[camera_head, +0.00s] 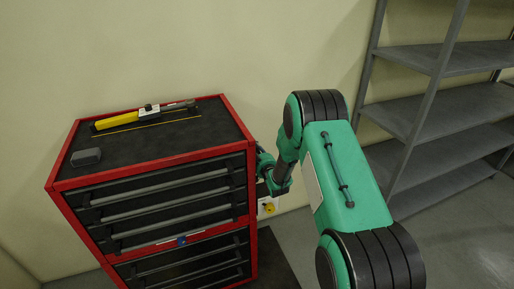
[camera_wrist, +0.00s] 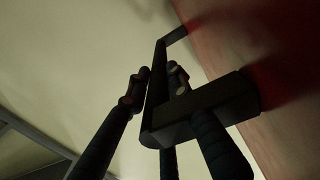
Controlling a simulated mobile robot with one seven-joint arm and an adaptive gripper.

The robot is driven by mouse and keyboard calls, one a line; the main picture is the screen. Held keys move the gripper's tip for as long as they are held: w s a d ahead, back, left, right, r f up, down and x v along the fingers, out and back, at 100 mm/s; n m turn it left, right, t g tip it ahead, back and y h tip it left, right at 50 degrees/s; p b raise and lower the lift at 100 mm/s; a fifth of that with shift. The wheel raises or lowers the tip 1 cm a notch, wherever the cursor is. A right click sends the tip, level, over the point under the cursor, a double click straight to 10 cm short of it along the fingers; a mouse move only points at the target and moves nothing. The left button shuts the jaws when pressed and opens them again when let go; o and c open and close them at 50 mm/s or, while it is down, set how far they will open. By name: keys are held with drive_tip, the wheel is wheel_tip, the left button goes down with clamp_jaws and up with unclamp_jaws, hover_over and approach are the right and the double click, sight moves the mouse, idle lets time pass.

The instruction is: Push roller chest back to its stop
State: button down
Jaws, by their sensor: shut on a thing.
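The roller chest (camera_head: 160,157), red with black drawers, stands left of centre in the head view, against or near the wall; any gap behind it is hidden. Its black side handle (camera_wrist: 203,107) juts from the red side panel (camera_wrist: 285,95) in the wrist view. My gripper (camera_wrist: 157,82) is shut on the bar of this handle, with fingers on both sides of it. In the head view my gripper is at the chest's right side, partly hidden by the chest edge and my arm. The stop is not visible.
A yellow-handled tool (camera_head: 130,119) and a small grey block (camera_head: 86,157) lie on the chest's black top. Grey metal shelving (camera_head: 440,125) stands at the right. A wall fitting with a yellow knob (camera_head: 268,208) is just right of the chest. A dark mat (camera_head: 275,262) lies on the floor.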

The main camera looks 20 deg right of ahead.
drive_tip(key=a+b, duration=0.1)
drive_tip(key=a, duration=1.8)
drive_tip(key=a+b, duration=0.1)
drive_tip(key=a, duration=1.9)
drive_tip(key=a+r, duration=0.1)
drive_tip(key=a, duration=1.8)
drive_tip(key=shift+w+a+b, duration=0.15)
drive_tip(key=shift+a+b, duration=0.1)
drive_tip(key=shift+b, duration=0.15)
drive_tip(key=shift+a+r, duration=0.3)
drive_tip(key=shift+a, duration=0.25)
drive_tip(key=c, duration=1.6)
unclamp_jaws()
drive_tip(key=shift+o, duration=0.2)
drive_tip(key=shift+f, duration=0.1)
drive_tip(key=shift+f, duration=0.15)
drive_tip(key=shift+s+f, duration=0.1)
drive_tip(key=shift+s, duration=0.15)
drive_tip(key=shift+s+d+f, duration=0.1)
drive_tip(key=shift+s, duration=0.55)
drive_tip(key=s, duration=1)
drive_tip(key=shift+s+d, duration=0.15)
drive_tip(key=shift+s, duration=0.1)
